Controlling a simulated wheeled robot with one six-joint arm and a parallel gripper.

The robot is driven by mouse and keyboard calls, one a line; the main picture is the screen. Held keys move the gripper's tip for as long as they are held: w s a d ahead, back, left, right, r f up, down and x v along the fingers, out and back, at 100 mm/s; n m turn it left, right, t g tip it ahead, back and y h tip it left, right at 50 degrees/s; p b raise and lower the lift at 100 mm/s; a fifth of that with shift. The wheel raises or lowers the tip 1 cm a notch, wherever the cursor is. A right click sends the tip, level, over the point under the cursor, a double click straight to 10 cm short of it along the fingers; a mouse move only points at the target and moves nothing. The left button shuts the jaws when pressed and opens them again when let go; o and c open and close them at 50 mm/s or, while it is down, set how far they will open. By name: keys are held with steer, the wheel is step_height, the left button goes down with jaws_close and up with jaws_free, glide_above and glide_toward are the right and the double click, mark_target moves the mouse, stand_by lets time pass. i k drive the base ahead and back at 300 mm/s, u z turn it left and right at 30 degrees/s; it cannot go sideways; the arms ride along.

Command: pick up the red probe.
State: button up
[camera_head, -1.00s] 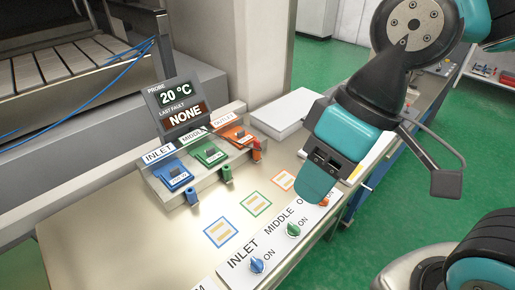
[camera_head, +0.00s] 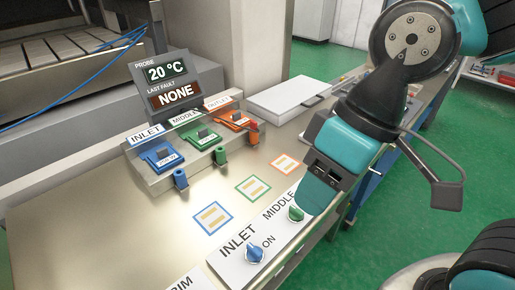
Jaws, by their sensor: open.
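The red probe (camera_head: 253,134), a small red-orange cylinder, stands upright at the right front end of the stepped holder (camera_head: 190,175), by the OUTLET label. A blue probe (camera_head: 180,179) stands by INLET and a green probe (camera_head: 220,155) by MIDDLE. My gripper (camera_head: 318,190) is open, pointing down over the right front edge of the bench. It is right of and nearer than the red probe, apart from it. Nothing shows between its fingers, which are only partly visible.
A display (camera_head: 165,82) reads 20 °C and NONE. A label strip with a blue knob (camera_head: 254,251) and a green knob (camera_head: 296,212) lies along the bench's front edge. Coloured squares (camera_head: 252,188) mark the clear bench top. A pale flat box (camera_head: 290,98) sits behind.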

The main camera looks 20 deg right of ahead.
mark_target(253, 124)
steer(key=k, duration=0.5)
steer(key=z, duration=0.8)
steer(key=i, duration=1.55)
steer(key=u, duration=2.25)
